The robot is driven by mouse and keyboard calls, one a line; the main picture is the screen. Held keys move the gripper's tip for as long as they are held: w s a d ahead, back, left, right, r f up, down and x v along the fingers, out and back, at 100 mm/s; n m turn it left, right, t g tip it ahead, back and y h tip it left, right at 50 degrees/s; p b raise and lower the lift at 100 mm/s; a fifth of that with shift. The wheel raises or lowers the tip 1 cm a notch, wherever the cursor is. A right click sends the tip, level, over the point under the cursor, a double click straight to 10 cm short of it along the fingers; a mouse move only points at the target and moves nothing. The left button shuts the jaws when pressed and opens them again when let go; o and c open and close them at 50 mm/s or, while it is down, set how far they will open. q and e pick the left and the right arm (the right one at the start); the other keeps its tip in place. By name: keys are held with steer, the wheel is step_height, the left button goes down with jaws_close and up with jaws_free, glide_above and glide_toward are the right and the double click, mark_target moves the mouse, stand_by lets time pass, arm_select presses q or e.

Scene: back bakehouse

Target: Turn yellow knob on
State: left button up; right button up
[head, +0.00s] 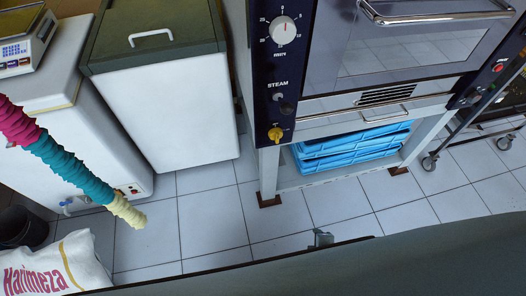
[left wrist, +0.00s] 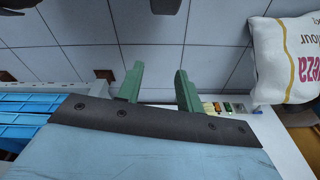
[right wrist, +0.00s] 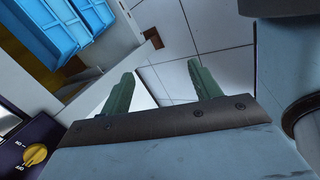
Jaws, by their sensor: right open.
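The yellow knob (head: 275,134) is on the dark oven panel (head: 262,100), below the STEAM label. It also shows at the lower left of the right wrist view (right wrist: 36,154), with small white markings beside it; I cannot tell its setting for sure. My right gripper (right wrist: 157,82) is open and empty, with its green fingers apart over the floor and the knob off to its left. My left gripper (left wrist: 159,82) is open and empty, away from the knob, which is out of the left wrist view.
A white dial (head: 283,30) sits above the knob. Blue crates (head: 350,146) stand under the oven. A white chest with a dark lid (head: 165,110), a flour sack (head: 62,268) and a hanging pink, teal and cream strand (head: 70,165) are left. Tiled floor between is clear.

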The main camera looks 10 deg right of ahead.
steer(key=w+a+r+n+t+b, duration=0.1)
steer(key=w+a+n+t+b, duration=0.15)
steer(key=w+n+b, duration=0.4)
steer(key=n+t+b, duration=1)
glide_toward(277, 140)
steer(key=shift+g, duration=0.25)
steer(key=w+b, duration=0.1)
steer(key=w, duration=0.3)
steer(key=w+b, duration=0.1)
steer(key=w, duration=0.3)
steer(key=shift+w+d+r, duration=0.1)
steer(key=shift+w+r, duration=0.15)
arm_select(q)
steer(key=w+d+r+t, duration=0.2)
steer(key=w+r+t, duration=0.1)
steer(key=w+r, duration=0.4)
steer(key=w+d+r+t+h, duration=0.1)
steer(key=w+d+r+t, duration=0.1)
steer(key=w+r+t, duration=0.2)
steer(key=shift+w+r+h+b, duration=0.3)
steer(key=shift+w+r, duration=1.05)
steer(key=shift+r, duration=0.7)
arm_select(e)
steer(key=shift+w, duration=0.5)
steer(key=shift+c, duration=0.3)
